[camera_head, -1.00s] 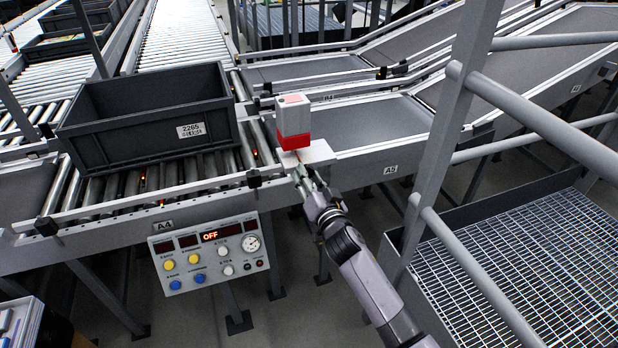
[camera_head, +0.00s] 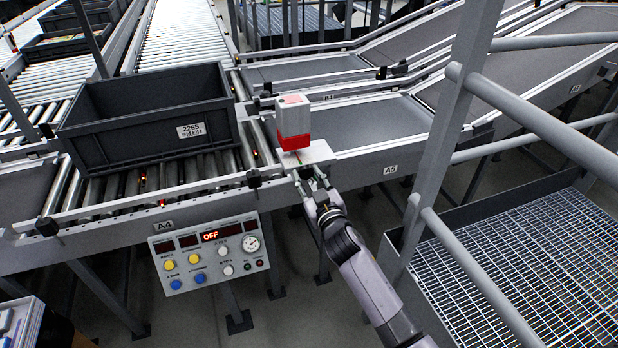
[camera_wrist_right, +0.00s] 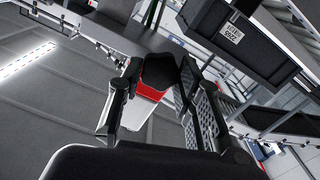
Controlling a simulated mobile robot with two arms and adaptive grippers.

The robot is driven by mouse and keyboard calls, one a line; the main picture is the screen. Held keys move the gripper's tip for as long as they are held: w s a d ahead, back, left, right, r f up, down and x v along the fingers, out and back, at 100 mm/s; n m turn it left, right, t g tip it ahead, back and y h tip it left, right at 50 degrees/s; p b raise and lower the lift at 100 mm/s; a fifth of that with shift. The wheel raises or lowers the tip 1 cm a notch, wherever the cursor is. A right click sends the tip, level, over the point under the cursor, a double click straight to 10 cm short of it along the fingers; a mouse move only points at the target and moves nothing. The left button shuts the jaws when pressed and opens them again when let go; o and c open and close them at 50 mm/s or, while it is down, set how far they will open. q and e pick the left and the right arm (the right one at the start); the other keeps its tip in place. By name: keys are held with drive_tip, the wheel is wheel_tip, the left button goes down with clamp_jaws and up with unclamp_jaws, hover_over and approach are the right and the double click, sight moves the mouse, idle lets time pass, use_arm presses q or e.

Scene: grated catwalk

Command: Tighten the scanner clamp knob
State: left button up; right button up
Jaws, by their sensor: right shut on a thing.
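The scanner (camera_head: 294,118) is a grey and red box standing on a pale bracket (camera_head: 318,153) at the conveyor's edge. It also shows behind the knob in the right wrist view as a white and red body (camera_wrist_right: 148,92). The clamp knob (camera_wrist_right: 158,70) is black and sits between the fingers in the right wrist view. My left gripper is not in view.
A dark crate (camera_head: 150,136) labelled 2265 sits on the roller conveyor, left of the scanner. A control panel (camera_head: 208,252) reading OFF hangs below the rail. A grey guard rail post (camera_head: 440,140) and a grated platform (camera_head: 530,265) stand to the right of my arm.

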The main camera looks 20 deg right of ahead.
drive_tip(key=n, duration=1.1)
drive_tip(key=shift+f+n, duration=0.1)
drive_tip(key=shift+n, duration=1.9)
drive_tip(key=o, duration=1.2)
drive_tip(key=s, duration=1.2)
drive_tip(key=shift+d, duration=0.2)
